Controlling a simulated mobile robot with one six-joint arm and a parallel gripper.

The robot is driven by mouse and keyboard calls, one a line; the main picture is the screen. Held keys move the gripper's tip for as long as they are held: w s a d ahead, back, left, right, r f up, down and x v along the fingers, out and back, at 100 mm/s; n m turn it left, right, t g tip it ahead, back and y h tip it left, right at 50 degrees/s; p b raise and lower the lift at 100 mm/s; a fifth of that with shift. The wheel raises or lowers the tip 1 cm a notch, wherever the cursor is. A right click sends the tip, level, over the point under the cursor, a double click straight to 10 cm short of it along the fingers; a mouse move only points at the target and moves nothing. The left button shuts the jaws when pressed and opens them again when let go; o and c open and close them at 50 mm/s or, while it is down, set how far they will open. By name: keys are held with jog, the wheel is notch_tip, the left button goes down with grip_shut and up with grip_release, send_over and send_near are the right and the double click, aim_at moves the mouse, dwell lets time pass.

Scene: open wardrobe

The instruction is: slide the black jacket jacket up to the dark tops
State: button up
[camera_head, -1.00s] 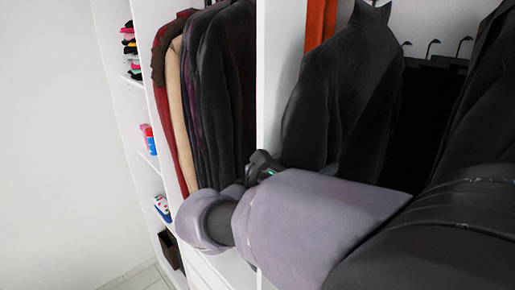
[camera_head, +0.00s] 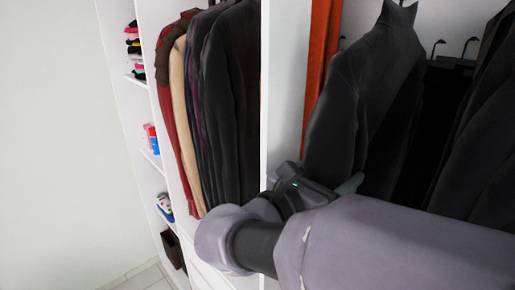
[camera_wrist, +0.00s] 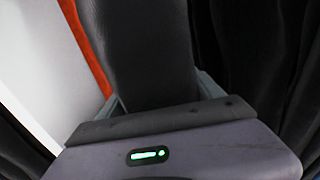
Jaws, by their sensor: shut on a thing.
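The black jacket (camera_head: 365,95) hangs in the right compartment, right of the white divider. It also fills the upper middle of the wrist view (camera_wrist: 142,50). My gripper (camera_head: 338,188) is at the jacket's lower front edge. In the wrist view my gripper (camera_wrist: 160,98) has a finger on each side of the dark cloth and is shut on it. The dark tops (camera_head: 482,150) hang at the right edge, with a dark gap and bare hooks between them and the jacket. Dark cloth also shows at the right of the wrist view (camera_wrist: 275,60). My arm hides the jacket's lower part.
An orange garment (camera_head: 320,65) hangs just left of the jacket, beside the white divider (camera_head: 282,90). Empty hangers (camera_head: 452,60) sit between jacket and dark tops. More clothes (camera_head: 225,100) hang in the left compartment. Shelves with small items stand farther left.

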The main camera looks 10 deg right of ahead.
aim_at(361, 185)
jog(key=shift+s+d, duration=0.5)
jog(key=shift+s, duration=0.25)
jog(key=shift+s+d, duration=0.5)
jog(key=shift+s, duration=0.3)
jog(key=shift+s+d, duration=0.5)
jog(key=shift+s, duration=0.25)
jog(key=o, duration=2.1)
jog(key=shift+s+d, duration=0.2)
jog(key=shift+s, duration=0.1)
jog(key=shift+o, duration=0.2)
jog(key=shift+w+a, duration=0.1)
jog(key=p+v, duration=0.1)
jog(key=v, duration=1.6)
jog(key=shift+p, duration=0.4)
jog(key=shift+a, duration=0.1)
